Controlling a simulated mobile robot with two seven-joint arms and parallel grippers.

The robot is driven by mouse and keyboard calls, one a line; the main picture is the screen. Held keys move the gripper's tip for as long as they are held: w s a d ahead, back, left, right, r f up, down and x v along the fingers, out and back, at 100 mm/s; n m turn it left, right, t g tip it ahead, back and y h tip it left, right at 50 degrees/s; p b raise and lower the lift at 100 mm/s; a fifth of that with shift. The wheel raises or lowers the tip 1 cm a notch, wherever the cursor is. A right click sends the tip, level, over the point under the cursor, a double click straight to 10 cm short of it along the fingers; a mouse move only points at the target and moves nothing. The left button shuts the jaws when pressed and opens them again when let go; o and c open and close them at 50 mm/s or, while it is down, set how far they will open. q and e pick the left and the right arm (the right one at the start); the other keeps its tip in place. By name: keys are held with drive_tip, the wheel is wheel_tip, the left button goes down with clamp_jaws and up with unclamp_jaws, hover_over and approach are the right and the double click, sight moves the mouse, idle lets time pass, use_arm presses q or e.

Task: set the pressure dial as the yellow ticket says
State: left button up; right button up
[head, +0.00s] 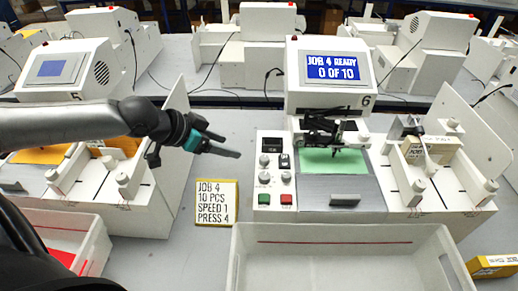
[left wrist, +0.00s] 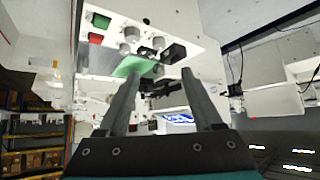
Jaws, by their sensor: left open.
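The yellow ticket (head: 216,202) stands left of plotter 6 and reads JOB 4, 10 PCS, SPEED 1, PRESS 4. The plotter's control panel (head: 275,187) has several round knobs, among them an upper left knob (head: 264,160), a lower left knob (head: 264,177) and a lower right knob (head: 286,177). Their labels are too small to read, so I cannot tell which is the pressure dial. My left gripper (head: 232,147) is open and empty, left of the panel and apart from it. In the left wrist view the panel's knobs (left wrist: 132,33) show beyond the open fingers (left wrist: 161,73).
The plotter's screen (head: 331,68) reads JOB 4 READY, 0 OF 10. A green button (head: 264,199) and red button (head: 286,199) sit below the knobs. A green sheet (head: 335,162) lies under the dark pen carriage (head: 325,130). A white bin (head: 335,232) stands in front.

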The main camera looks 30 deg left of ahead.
use_arm(q)
drive_tip(key=b, duration=0.4)
approach(264, 158)
drive_tip(key=x, duration=0.8)
drive_tip(key=shift+w+f, duration=0.1)
drive_tip(key=shift+f, duration=0.1)
use_arm(e)
drive_tip(key=f, duration=0.4)
drive_tip(key=shift+s+d, duration=0.15)
drive_tip(key=shift+d, duration=0.05)
use_arm(q)
drive_tip(key=shift+c, duration=0.3)
clamp_jaws()
use_arm(e)
drive_tip(key=shift+f, duration=0.1)
